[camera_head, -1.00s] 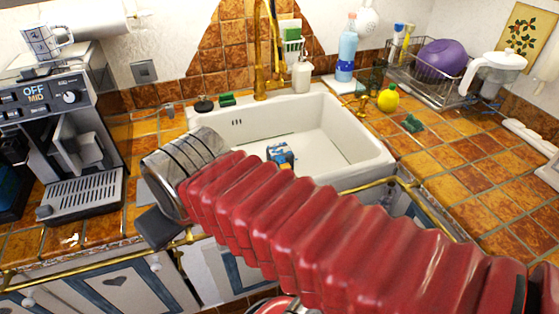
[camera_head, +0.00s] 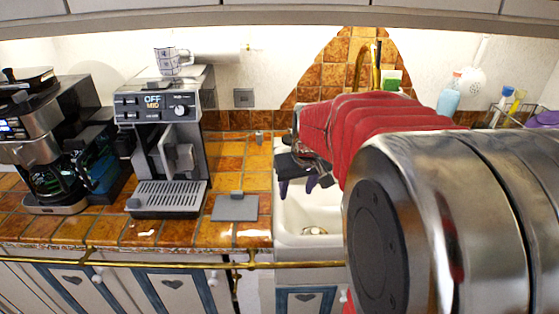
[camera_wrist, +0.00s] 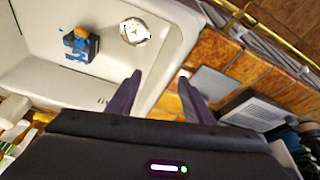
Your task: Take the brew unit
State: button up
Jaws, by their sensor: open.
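A small blue and orange part (camera_wrist: 80,46) lies in the white sink basin in the wrist view. It may be the brew unit, but I cannot tell for sure. In the head view my arm hides it. My gripper (camera_wrist: 160,78) is open and empty, its two dark purple fingers pointing down over the sink's edge beside the counter. It also shows in the head view (camera_head: 297,186), above the sink's left side. The coffee machine (camera_head: 165,112) with an OFF/MID display stands on the counter to the left. Its front spout and drip tray show.
A flat grey plate (camera_head: 235,207) lies on the tiled counter between the machine and the sink (camera_head: 290,241). A second coffee maker (camera_head: 40,130) stands at the far left. A brass rail (camera_head: 180,264) runs along the counter front. A cup (camera_head: 172,62) stands on the machine.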

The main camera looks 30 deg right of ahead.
jog(key=s+d+f+m, duration=0.1)
jog(key=d+f, duration=0.4)
jog(key=d, duration=0.4)
jog(key=s+d+f+m+g, duration=0.1)
jog(key=d+f, duration=0.5)
jog(key=d, duration=0.3)
jog(key=s+d+f+m, duration=0.1)
jog(key=d+f, duration=0.5)
jog(key=d, duration=0.3)
jog(key=shift+d+f, duration=0.1)
jog(key=shift+f, duration=0.15)
jog(key=shift+x, duration=3.85)
jog(key=shift+s, duration=0.1)
grip_shut()
